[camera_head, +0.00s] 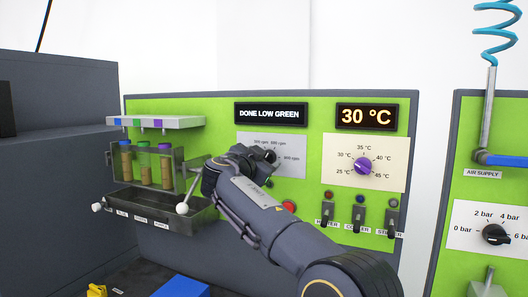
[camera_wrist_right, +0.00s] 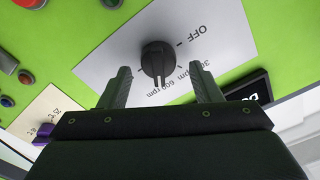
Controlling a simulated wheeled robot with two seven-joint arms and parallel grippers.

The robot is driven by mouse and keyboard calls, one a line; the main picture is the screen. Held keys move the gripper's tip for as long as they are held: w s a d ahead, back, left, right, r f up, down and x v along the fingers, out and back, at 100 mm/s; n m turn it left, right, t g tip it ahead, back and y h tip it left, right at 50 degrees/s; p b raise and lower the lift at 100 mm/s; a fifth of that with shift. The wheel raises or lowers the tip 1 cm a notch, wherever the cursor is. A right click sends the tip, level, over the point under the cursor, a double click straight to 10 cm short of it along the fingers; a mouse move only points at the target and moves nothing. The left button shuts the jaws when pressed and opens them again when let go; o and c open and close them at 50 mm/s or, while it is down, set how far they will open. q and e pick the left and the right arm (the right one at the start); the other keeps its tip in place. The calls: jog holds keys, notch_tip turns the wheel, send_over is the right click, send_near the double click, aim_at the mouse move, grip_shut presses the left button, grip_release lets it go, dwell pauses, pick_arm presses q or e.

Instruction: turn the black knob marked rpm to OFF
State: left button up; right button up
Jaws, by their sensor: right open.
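The black rpm knob (camera_wrist_right: 156,60) sits on a white dial plate (camera_wrist_right: 120,62) in the right wrist view. Its ridge points down toward the 600 rpm mark; OFF is printed to its upper right. My right gripper (camera_wrist_right: 160,72) is open, with one finger on each side of the knob's lower part. A gap shows between each finger and the knob, and nothing is held. In the head view my right arm covers much of the grey rpm plate (camera_head: 290,148), and the knob is mostly hidden. My left gripper is not in view.
A purple temperature knob (camera_head: 362,167) and several toggle switches (camera_head: 359,217) are right of my arm. A red button (camera_head: 289,206) is close by it. A vial rack (camera_head: 148,165) and a white-balled lever (camera_head: 183,208) are to the left. A blue block (camera_head: 180,287) lies below.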

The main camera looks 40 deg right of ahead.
jog(key=shift+w+d, duration=0.2)
jog(key=shift+d, duration=0.35)
jog(key=shift+c, duration=0.4)
jog(key=c, duration=0.9)
jog(key=shift+f, duration=0.1)
